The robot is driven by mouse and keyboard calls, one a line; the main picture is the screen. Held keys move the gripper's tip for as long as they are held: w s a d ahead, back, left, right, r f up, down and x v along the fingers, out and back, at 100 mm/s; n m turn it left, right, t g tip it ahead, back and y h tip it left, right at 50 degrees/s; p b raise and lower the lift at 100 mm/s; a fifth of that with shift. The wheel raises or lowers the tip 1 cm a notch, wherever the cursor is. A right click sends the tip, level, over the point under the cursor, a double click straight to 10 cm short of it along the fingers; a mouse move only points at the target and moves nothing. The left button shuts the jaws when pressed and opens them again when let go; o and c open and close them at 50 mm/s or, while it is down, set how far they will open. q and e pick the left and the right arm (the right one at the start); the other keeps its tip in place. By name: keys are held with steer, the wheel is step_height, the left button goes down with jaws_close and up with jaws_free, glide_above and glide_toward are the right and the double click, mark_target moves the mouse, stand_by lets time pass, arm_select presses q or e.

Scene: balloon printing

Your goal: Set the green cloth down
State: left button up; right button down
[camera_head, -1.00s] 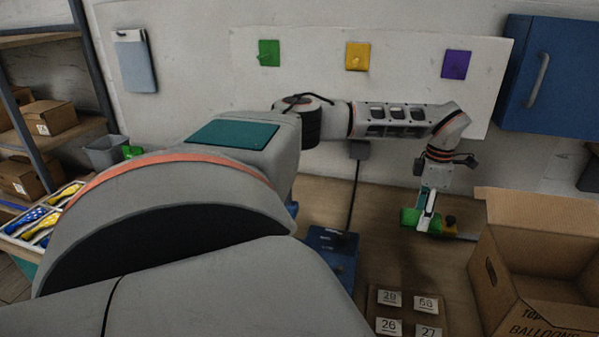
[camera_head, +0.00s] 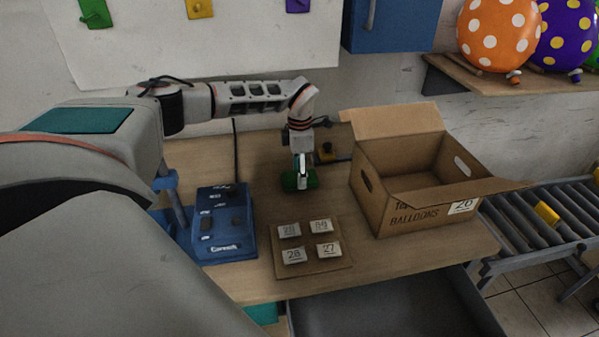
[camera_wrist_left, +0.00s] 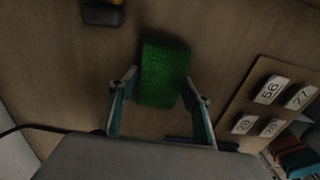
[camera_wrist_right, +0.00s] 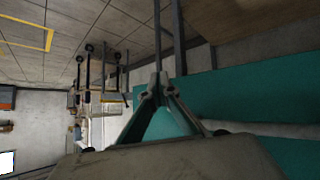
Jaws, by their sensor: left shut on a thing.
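The green cloth (camera_head: 313,180) is a small thick green block shape over the wooden table, behind the board of number tags. My left gripper (camera_head: 302,181) points down and is shut on it. In the left wrist view the cloth (camera_wrist_left: 164,72) sits between the two fingers (camera_wrist_left: 158,92). Whether its underside touches the tabletop cannot be told. My right gripper (camera_wrist_right: 158,82) shows only in its own wrist view, with its fingertips together and no object visible between them.
A cardboard balloon box (camera_head: 400,213) stands open to the right. A board with number tags (camera_head: 334,262) lies in front, and a blue device (camera_head: 222,232) stands left. A small black and yellow item (camera_head: 327,152) is behind the cloth. A roller conveyor (camera_head: 520,222) is beyond the box.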

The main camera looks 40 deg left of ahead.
arm_select(q)
steer(key=shift+f, duration=0.1)
steer(key=o, duration=1)
step_height(320, 180, up, 12)
steer(key=shift+r+b, duration=0.15)
steer(key=shift+b, duration=0.25)
stand_by(0.3)
